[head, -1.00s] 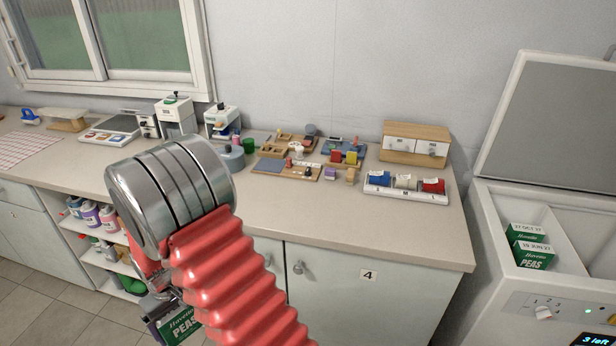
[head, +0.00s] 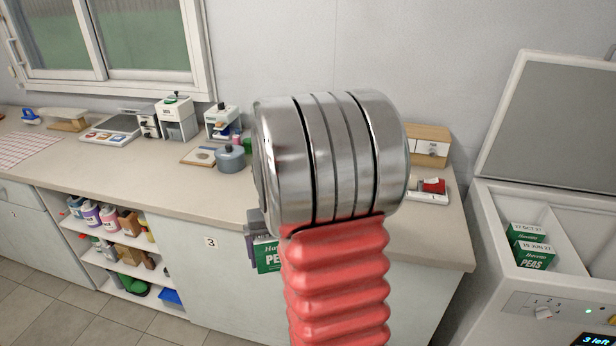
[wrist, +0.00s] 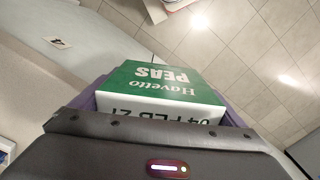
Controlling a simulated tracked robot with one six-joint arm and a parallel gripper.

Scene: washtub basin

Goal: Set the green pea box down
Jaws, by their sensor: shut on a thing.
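A green and white pea box (head: 268,256) shows partly in the head view, left of my arm and in front of the cabinet fronts. In the wrist view the pea box (wrist: 165,85) fills the middle, its green face lettered "Havetto PEAS" and its white side carrying a date that seems to read 04 FEB 21. My gripper (head: 255,240) is shut on it and holds it off the floor, below the counter top. My arm hides part of the box and gripper in the head view. Two similar pea boxes (head: 533,256) sit in the open chest freezer (head: 492,205) at right.
The counter (head: 120,165) carries a pot (head: 230,158), small machines and a scale (head: 112,130). Its front left edge is mostly clear. Open shelves (head: 125,265) with bottles stand below. The freezer lid (head: 555,120) is raised, and there is bare room inside.

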